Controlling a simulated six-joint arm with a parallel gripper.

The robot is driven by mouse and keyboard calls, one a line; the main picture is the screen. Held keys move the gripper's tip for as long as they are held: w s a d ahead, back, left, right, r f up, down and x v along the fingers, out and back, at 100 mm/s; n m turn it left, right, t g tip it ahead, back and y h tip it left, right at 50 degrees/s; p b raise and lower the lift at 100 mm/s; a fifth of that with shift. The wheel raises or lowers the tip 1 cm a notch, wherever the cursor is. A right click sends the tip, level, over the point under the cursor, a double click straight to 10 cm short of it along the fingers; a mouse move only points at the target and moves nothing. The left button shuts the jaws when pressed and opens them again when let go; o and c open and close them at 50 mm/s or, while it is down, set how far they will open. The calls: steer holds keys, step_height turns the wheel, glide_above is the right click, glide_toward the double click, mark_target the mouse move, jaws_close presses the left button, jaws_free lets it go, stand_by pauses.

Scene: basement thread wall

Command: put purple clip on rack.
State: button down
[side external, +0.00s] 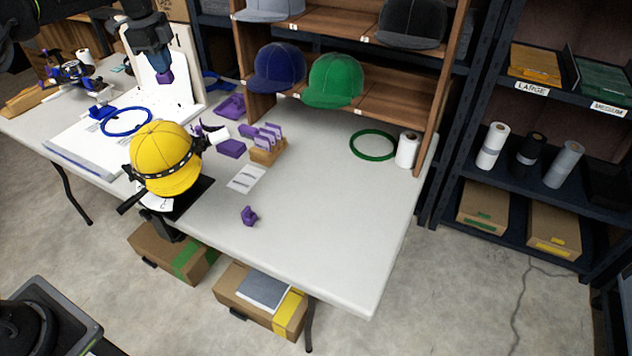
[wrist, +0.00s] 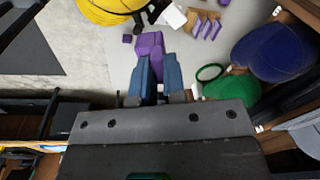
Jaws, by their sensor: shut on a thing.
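My gripper (side external: 164,72) is high at the upper left in the side view, in front of the white panel. It is shut on a purple clip (side external: 165,77). In the wrist view the purple clip (wrist: 150,48) sticks out between the blue fingers (wrist: 156,78). The wooden rack (side external: 267,155) stands on the table to the right of the gripper, with several purple clips (side external: 267,135) upright on it. Another loose purple clip (side external: 249,215) lies on the table in front of the rack; it also shows in the wrist view (wrist: 127,39).
A yellow cap (side external: 162,150) on a stand is left of the rack. Purple pieces (side external: 230,148) lie between them. A white paper (side external: 246,179) lies before the rack. A shelf with caps (side external: 277,68) rises behind. The table's front right (side external: 330,230) is clear.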

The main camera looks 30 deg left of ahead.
steer(key=w+d+m, duration=0.2)
steer(key=d+m, duration=0.2)
steer(key=d, duration=1.9)
steer(key=shift+g, duration=0.6)
steer(key=f, duration=3.4)
steer(key=shift+s+a+f, duration=0.1)
steer(key=shift+s+a, duration=0.05)
steer(key=shift+s, duration=0.1)
steer(key=shift+f, duration=0.1)
steer(key=c, duration=1.2)
jaws_free()
step_height(320, 180, up, 12)
steer(key=shift+r, duration=0.25)
